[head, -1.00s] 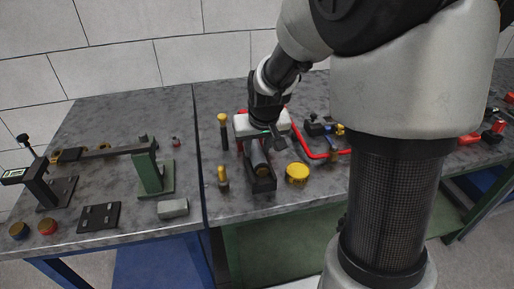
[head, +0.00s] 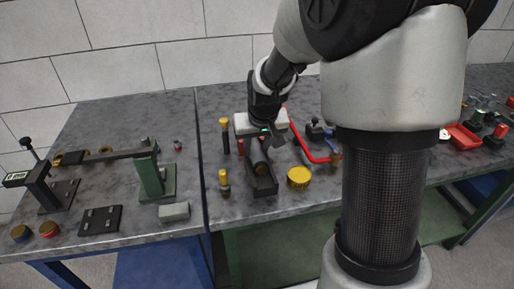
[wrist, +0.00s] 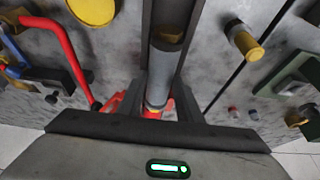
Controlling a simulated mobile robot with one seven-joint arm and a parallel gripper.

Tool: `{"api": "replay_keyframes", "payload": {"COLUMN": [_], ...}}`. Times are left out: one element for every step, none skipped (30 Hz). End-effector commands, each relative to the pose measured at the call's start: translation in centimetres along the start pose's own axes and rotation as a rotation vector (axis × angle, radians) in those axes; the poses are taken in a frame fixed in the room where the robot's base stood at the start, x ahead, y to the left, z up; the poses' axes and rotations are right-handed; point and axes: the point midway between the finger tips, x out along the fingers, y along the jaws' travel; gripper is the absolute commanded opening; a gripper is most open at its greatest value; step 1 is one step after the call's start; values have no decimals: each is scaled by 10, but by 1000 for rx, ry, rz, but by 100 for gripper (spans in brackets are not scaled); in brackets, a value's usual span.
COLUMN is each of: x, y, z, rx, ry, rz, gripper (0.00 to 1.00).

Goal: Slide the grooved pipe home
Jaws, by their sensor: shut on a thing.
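The grooved pipe (head: 259,158) is a grey cylinder lying in a dark channel-like cradle (head: 264,187) near the front of the bench. In the wrist view the pipe (wrist: 162,75) runs along the channel, with a dark opening at its far end and a red part at the end nearest my gripper. My gripper (head: 266,134) points down over the back end of the pipe. Its dark fingers (wrist: 152,108) sit either side of the pipe and are shut on it. The pipe's inner end and what it meets are mostly hidden by my gripper.
A yellow round cap (head: 299,177) stands right of the cradle, and yellow-topped posts (head: 224,180) stand left. A bent red pipe (head: 308,147) lies at right behind. A green stand (head: 153,172) is on the left bench. Bare bench lies in front of the cradle's left.

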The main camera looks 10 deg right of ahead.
Motion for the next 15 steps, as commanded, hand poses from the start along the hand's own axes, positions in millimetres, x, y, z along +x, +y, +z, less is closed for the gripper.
{"api": "replay_keyframes", "payload": {"x": [0, 0, 0, 1, 1, 1, 2, 2, 2, 2, 3, 3, 3, 3, 4], "y": [0, 0, 0, 0, 0, 0, 0, 0, 0, 0, 0, 0, 0, 0, 0], "z": [-3, -4, -4, -5, -6, -7, -7, -8, -8, -9, -10, -11, -11, -12, -13], "rx": [0, 0, 0, 0, 0, 0, 0, 0, 0, 0, 0, 0, 0, 0, 0], "ry": [3, 4, 4, 4, 3, 3, 3, 3, 3, 3, 3, 3, 4, 4, 4], "rz": [0, 0, 0, 0, 0, 0, 0, 0, 0, 0, 0, 0, 0, 0, 0], "gripper": [0, 0, 0, 0, 0, 0, 0, 0, 0, 0, 0, 0, 0, 0, 0]}}
